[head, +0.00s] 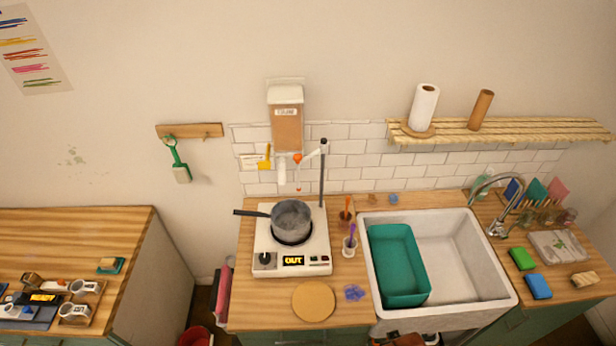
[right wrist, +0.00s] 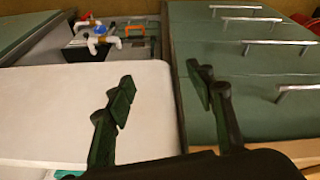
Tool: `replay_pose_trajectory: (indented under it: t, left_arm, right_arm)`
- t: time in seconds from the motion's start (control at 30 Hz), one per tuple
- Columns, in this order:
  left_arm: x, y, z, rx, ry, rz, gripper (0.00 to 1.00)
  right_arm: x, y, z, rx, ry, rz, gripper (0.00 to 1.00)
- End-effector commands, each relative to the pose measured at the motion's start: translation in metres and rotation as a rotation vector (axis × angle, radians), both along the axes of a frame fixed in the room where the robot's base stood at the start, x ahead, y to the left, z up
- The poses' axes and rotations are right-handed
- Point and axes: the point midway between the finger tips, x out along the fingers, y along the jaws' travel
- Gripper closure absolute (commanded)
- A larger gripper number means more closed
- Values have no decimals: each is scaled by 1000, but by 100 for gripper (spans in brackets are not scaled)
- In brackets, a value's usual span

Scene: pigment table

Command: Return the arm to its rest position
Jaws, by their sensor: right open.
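My right gripper (right wrist: 162,92) is open and empty in the right wrist view, with its two dark fingers apart. Nothing is between them. Behind the fingers are a pale, smooth white panel (right wrist: 60,95) on the left and green drawer fronts (right wrist: 265,85) with metal handles on the right. I cannot make out either gripper in the head view, and my left gripper shows in neither view.
A grey pot (head: 291,216) sits on the white hotplate (head: 315,262). To its right is the white sink (head: 497,290) with a teal tub (head: 398,262) inside. A round wooden board (head: 313,301) lies at the counter's front. A left counter (head: 75,232) stands apart across a gap.

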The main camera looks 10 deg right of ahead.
Motion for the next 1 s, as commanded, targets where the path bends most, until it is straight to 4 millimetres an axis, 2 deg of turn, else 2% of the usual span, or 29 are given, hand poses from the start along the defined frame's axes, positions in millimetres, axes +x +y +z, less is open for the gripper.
replay_pose_trajectory:
  t: [0.03, 0.13, 0.2, 0.27, 0.3, 0.4, 0.47, 0.6, 0.7, 0.8, 0.9, 1.0]
  left_arm:
    - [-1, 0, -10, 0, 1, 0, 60]
    - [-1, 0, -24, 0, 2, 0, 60]
    - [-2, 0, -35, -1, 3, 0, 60]
    - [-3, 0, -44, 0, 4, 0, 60]
    - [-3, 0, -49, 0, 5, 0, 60]
    - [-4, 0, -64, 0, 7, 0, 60]
    - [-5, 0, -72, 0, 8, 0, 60]
    - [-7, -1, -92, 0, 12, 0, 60]
    - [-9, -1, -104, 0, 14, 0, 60]
    - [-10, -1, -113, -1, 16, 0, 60]
    - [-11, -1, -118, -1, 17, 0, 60]
    - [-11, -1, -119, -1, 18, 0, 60]
  right_arm:
    - [-2, 2, -35, 3, 17, 4, 50]
    - [-8, 5, -99, 8, 37, 14, 50]
    - [-17, 7, -149, 11, 55, 21, 50]
    - [-27, 8, -190, 13, 68, 27, 50]
    - [-36, 9, -216, 15, 79, 31, 50]
    - [-62, 11, -279, 19, 102, 42, 50]
    - [-80, 13, -314, 20, 117, 50, 50]
    - [-132, 14, -386, 24, 151, 65, 50]
    - [-169, 13, -423, 25, 171, 76, 50]
    - [-200, 12, -448, 26, 186, 84, 50]
    - [-220, 11, -461, 26, 195, 90, 50]
    - [-231, 11, -467, 26, 201, 93, 50]
